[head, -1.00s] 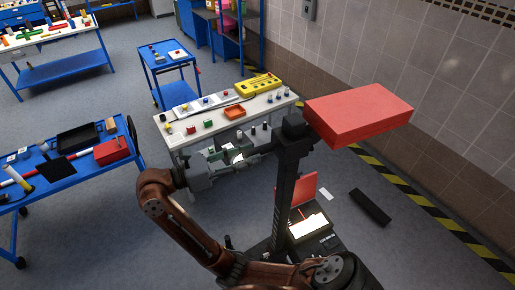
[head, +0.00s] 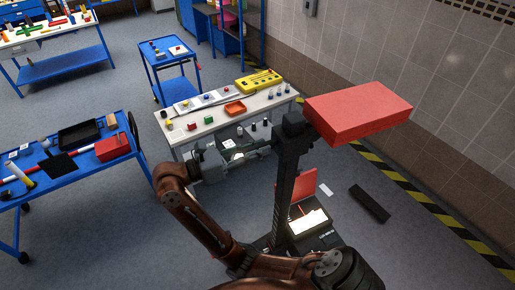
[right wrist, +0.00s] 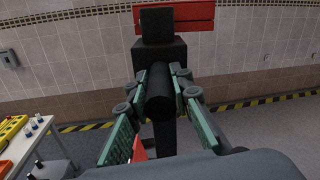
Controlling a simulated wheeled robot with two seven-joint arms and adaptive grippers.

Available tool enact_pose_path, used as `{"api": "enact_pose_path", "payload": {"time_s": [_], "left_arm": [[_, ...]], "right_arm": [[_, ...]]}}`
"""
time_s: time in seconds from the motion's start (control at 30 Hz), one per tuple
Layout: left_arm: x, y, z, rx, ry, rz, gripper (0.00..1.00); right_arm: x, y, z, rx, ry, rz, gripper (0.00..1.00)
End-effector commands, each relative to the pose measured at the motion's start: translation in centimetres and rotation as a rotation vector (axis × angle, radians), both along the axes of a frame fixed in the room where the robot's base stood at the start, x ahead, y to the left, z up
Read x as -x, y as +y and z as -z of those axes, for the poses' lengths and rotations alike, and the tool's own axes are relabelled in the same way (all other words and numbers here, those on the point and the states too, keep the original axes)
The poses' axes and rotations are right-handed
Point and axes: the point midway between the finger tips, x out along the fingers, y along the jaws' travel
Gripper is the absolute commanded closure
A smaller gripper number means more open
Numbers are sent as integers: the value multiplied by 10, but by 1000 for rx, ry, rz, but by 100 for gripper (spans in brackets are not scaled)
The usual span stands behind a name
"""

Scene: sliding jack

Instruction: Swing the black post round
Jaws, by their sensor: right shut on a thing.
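The black post (head: 285,195) stands upright, rising from a dark base near the front. A red slab (head: 358,112) sits at its top and juts out to the right. A black round handle (right wrist: 160,97) sticks out from the post's upper part toward my right gripper. My right gripper (head: 262,146) is at this handle, left of the post. In the right wrist view its green-padded fingers (right wrist: 160,88) lie on both sides of the handle, shut on it. The post's head (right wrist: 158,55) and the red slab show beyond. My left gripper is not in view.
A white table (head: 180,148) with small parts stands close behind my right gripper. A blue cart (head: 85,168) is at the left, with a red box (head: 113,147). A tiled wall (head: 440,90) with a yellow-black floor stripe (head: 425,203) bounds the right. A black bar (head: 370,206) lies on the floor.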

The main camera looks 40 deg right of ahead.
Motion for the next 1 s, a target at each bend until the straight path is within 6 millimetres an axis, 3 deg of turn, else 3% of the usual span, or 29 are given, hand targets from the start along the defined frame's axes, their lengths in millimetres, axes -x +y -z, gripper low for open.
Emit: {"api": "enact_pose_path", "payload": {"time_s": [0.13, 0.53, 1.0], "left_arm": [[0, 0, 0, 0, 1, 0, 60], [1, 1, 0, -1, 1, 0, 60], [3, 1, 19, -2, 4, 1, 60]], "right_arm": [[0, 0, 0, 0, 0, -1, 100], [0, 0, 0, 0, 0, -3, 100], [15, 3, 0, 0, 0, -142, 100]]}}
